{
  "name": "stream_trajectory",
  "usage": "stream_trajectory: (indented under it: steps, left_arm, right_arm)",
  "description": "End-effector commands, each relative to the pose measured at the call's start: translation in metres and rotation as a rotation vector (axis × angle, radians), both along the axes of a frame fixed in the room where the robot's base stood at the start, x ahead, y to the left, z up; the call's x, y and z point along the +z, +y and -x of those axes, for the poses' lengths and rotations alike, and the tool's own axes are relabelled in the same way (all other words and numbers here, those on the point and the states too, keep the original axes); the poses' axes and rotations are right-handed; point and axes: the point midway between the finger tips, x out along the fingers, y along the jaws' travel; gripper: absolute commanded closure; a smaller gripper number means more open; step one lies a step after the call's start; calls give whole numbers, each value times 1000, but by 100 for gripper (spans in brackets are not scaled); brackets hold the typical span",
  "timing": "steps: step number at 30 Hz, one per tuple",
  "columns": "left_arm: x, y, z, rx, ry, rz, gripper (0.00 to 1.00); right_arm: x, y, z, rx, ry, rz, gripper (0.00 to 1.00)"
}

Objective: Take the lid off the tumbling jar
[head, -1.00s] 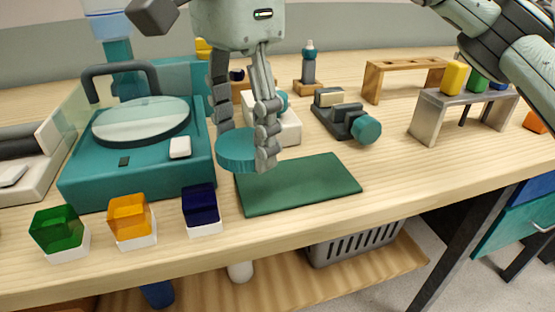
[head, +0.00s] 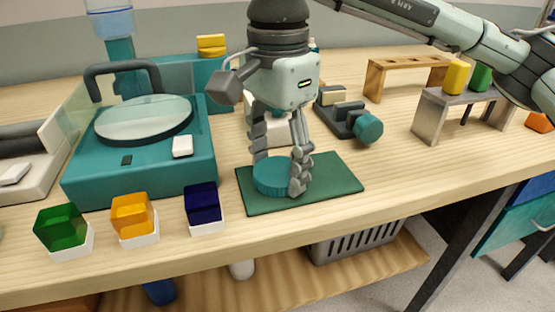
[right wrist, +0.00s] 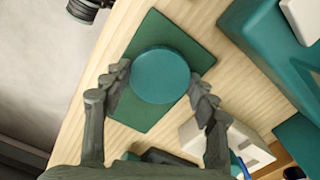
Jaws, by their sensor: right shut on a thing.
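The teal round lid (head: 271,177) is between the fingers of my right gripper (head: 278,178), at or just above the green mat (head: 335,182); I cannot tell whether it touches the mat. The right wrist view shows the lid (right wrist: 160,76) as a flat teal disc with the fingertips of my right gripper (right wrist: 160,82) on both sides of it, over the mat (right wrist: 139,115). My right gripper is shut on the lid. The tumbling jar itself I cannot make out for sure. My left gripper is not in view.
Green (head: 62,228), orange (head: 132,215) and dark blue (head: 202,203) blocks on white bases stand along the front edge. A teal machine with a round glass top (head: 143,120) stands left. A grey device with a teal knob (head: 368,129) lies behind the mat.

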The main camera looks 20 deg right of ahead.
Motion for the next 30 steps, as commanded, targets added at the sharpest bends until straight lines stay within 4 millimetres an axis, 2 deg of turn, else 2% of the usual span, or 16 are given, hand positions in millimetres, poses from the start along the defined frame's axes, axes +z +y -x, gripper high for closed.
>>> stream_trajectory:
  steps: [6,7,11,23,24,26,30]
  left_arm:
    - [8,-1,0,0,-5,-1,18]
    - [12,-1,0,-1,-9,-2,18]
    - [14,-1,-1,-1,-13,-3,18]
    - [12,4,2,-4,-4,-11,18]
    - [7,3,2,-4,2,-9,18]
    - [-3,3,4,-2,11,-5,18]
    - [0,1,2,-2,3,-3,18]
  right_arm:
    - [-3,0,0,0,1,0,76]
    - [-2,0,0,0,0,0,38]
    - [-2,0,0,0,1,0,22]
    - [1,0,0,0,0,0,21]
    - [3,0,0,0,0,0,21]
    - [11,1,-1,-1,-3,0,21]
    - [40,1,-1,-1,-5,-2,21]
